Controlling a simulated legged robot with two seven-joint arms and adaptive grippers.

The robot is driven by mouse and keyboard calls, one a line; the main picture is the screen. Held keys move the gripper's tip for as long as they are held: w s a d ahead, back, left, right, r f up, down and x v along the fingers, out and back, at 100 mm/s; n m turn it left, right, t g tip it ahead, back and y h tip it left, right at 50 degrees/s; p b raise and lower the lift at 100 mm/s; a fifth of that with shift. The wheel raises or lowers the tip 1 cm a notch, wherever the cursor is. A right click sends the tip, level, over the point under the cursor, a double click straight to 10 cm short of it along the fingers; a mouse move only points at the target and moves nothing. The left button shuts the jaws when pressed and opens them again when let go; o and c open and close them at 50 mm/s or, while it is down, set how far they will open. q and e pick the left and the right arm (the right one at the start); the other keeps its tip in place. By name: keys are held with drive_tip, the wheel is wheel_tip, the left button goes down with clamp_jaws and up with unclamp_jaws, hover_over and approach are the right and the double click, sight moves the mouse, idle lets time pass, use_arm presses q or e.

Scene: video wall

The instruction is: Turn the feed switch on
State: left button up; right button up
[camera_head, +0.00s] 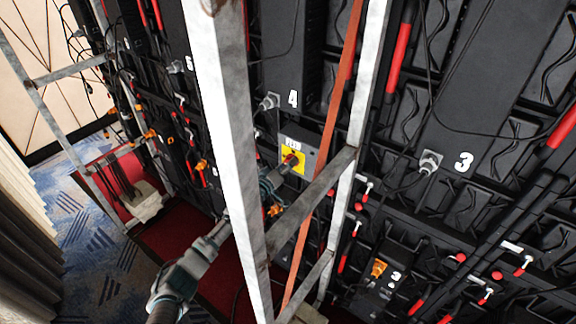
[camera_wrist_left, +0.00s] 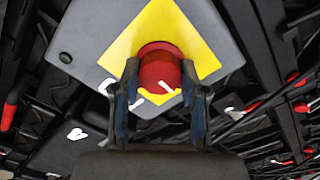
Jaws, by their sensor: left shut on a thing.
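The feed switch is a red knob (camera_wrist_left: 160,70) on a yellow plate (camera_wrist_left: 185,22), on a grey box (camera_wrist_left: 88,45) in the left wrist view. In the head view the grey box (camera_head: 311,139) carries a white label at its top and sits on the dark wall below the number 4. The red knob (camera_head: 290,158) shows there too, partly covered. My left gripper (camera_wrist_left: 160,85) is shut on the red knob, one finger on each side of it. In the head view my left gripper (camera_head: 284,166) reaches the box from the lower left, passing behind a white post. My right gripper is not in view.
A white metal post (camera_head: 232,130) stands in front of my left arm. A slanted grey bar (camera_head: 310,200) and a rust-coloured strap (camera_head: 335,105) are close to the box. Cables and red-handled latches cover the wall. Red carpet (camera_head: 185,245) lies below.

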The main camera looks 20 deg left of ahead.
use_arm(q)
drive_tip(key=shift+f+m, duration=0.2)
drive_tip(key=shift+m, duration=0.1)
drive_tip(key=shift+f+m+p, duration=0.2)
drive_tip(key=shift+m+p, duration=0.2)
drive_tip(key=shift+m, duration=8.2)
drive_tip(key=o, duration=1.1)
drive_tip(key=shift+o, duration=0.2)
drive_tip(key=shift+w, duration=0.1)
drive_tip(key=shift+a+r, duration=0.1)
drive_tip(key=shift+r, duration=0.05)
